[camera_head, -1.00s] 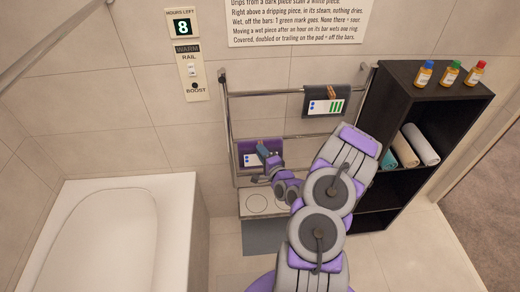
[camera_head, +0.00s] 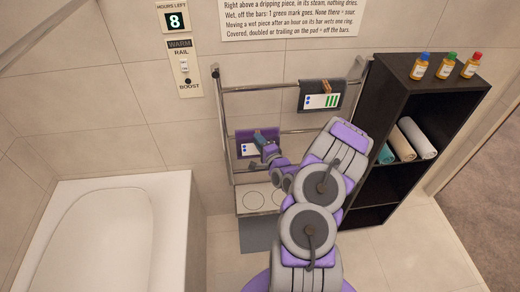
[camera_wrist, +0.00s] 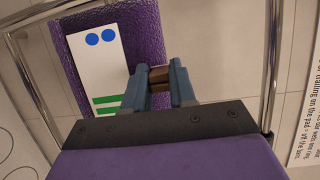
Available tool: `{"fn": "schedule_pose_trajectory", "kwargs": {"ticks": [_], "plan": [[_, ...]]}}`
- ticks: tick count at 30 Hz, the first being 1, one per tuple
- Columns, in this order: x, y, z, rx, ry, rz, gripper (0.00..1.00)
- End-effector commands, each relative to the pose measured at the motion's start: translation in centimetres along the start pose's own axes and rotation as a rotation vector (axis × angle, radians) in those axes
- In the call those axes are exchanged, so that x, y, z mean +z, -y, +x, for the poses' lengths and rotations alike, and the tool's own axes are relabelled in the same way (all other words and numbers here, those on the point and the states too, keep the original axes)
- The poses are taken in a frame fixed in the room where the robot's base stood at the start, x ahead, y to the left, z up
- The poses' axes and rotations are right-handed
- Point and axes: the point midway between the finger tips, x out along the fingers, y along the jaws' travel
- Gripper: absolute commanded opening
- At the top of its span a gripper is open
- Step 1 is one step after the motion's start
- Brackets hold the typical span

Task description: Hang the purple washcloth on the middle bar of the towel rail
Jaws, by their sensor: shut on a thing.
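The purple washcloth (camera_head: 242,136) is at the left part of the towel rail, level with the middle bar (camera_head: 300,131). I cannot tell whether it lies over the bar or in front of it. It bears a white card, which in the wrist view shows two blue dots and two green bars. My gripper (camera_head: 261,139) is at the right side of the washcloth. In the wrist view, my gripper (camera_wrist: 158,80) is shut on a brown clip (camera_wrist: 158,73) at the edge of the purple washcloth (camera_wrist: 143,20). My arm hides part of the lower rail.
A dark cloth (camera_head: 304,101) with a brown clip and a card hangs on the top bar (camera_head: 255,89). A dark shelf (camera_head: 405,95) with bottles and rolled towels stands at right. A bathtub (camera_head: 185,220) is at left. A panel (camera_head: 184,68) and counter reading 8 (camera_head: 176,20) are on the wall.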

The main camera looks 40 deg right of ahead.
Motion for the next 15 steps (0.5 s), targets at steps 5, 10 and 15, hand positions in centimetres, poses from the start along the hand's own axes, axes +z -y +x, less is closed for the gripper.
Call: {"fn": "schedule_pose_trajectory", "kwargs": {"ticks": [5, 10, 15], "plan": [[-0.5, 0.0, 2.0, 0.0, 0.005, -0.003, 0.0], [-1.3, 0.2, 3.9, -0.003, 0.001, -0.004, 0.0], [-1.5, -1.6, 4.4, 0.004, 0.002, 0.003, 0.0]]}}
